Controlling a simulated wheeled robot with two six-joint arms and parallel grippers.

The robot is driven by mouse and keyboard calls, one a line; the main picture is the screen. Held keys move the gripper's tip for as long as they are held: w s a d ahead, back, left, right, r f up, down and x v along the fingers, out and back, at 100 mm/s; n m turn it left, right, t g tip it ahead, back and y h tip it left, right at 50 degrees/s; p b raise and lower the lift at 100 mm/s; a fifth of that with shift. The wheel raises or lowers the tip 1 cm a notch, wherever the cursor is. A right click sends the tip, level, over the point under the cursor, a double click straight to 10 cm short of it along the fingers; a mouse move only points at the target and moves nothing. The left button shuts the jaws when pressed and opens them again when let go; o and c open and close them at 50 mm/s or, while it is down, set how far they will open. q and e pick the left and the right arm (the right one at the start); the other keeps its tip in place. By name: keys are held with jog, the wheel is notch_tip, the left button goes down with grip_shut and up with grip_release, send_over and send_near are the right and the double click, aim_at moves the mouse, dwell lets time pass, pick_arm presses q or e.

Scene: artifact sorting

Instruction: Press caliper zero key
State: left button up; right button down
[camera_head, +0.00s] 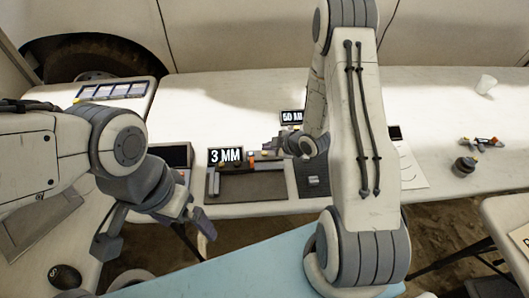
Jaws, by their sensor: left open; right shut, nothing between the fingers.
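A display reading "3 MM" (226,156) stands at the back of a dark brown board (262,188) on the white table. A dark caliper-like tool (236,166) lies along this board, with small orange and light parts near its right end. Which part is the zero key is too small to tell. My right gripper (277,145) is shut and empty, just right of the tool's right end; contact cannot be told. My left gripper (203,225) is open and empty, in front of the board and to its left, pointing down.
A "50 AU"-like sign (291,117) stands behind my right gripper. A dark grey pad (313,180) lies right of the board. A white cup (485,84) and small metal parts (481,142) are at the right. The table's back middle is clear.

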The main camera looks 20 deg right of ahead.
jog(key=shift+f, duration=0.1)
jog(key=shift+f+b, duration=0.35)
jog(key=shift+b, duration=0.1)
jog(key=shift+f+b, duration=0.35)
dwell(0.6)
jog(key=shift+r, duration=0.2)
jog(key=shift+r+p, duration=0.55)
jog(key=shift+r, duration=0.05)
notch_tip(320, 180, up, 5)
jog(key=p, duration=0.4)
dwell(0.3)
